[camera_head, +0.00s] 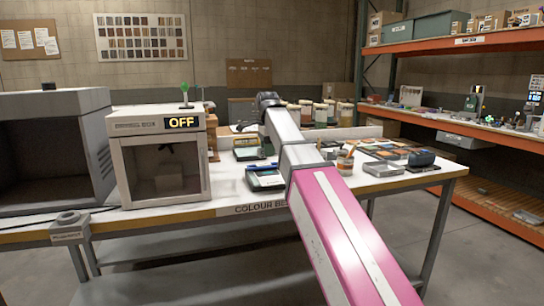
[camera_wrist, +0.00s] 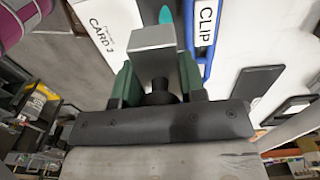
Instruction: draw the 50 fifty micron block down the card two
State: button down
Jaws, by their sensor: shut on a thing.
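My gripper (camera_wrist: 158,78) has green fingers closed on a grey metal block (camera_wrist: 153,38) in the wrist view. The marking on the block cannot be read. A white card (camera_wrist: 112,25), its label seeming to read CARD 2, lies beyond the block and is partly hidden by it. A teal patch (camera_wrist: 165,14) shows just past the block's far edge. A blue clip (camera_wrist: 205,28) with a white CLIP label lies right of the block. Whether the block touches the card cannot be told.
Dark flat pieces (camera_wrist: 252,84) lie right of the clip in the wrist view.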

aim_at(271, 177)
jog(key=shift+w+a, duration=0.15)
jog(key=shift+w, duration=0.5)
jog(key=shift+f, duration=3.15)
jog(key=shift+f, duration=0.15)
jog(key=shift+s+f, duration=0.1)
jog(key=shift+s, duration=0.1)
jog(key=shift+s+d+f, duration=0.2)
jog(key=shift+s+f, duration=0.1)
jog(key=shift+s, duration=0.25)
jog(key=shift+s+d+f, duration=0.15)
jog(key=shift+s+f, duration=0.1)
jog(key=shift+s, duration=0.3)
jog(key=shift+s+d, duration=0.1)
jog(key=shift+s, duration=0.25)
jog(key=shift+s+d+r, duration=0.15)
jog(key=shift+s+r, duration=0.25)
jog(key=shift+s, duration=0.05)
jog(key=shift+s+d+f, duration=0.1)
jog(key=shift+s+f, duration=0.1)
jog(key=shift+s, duration=0.1)
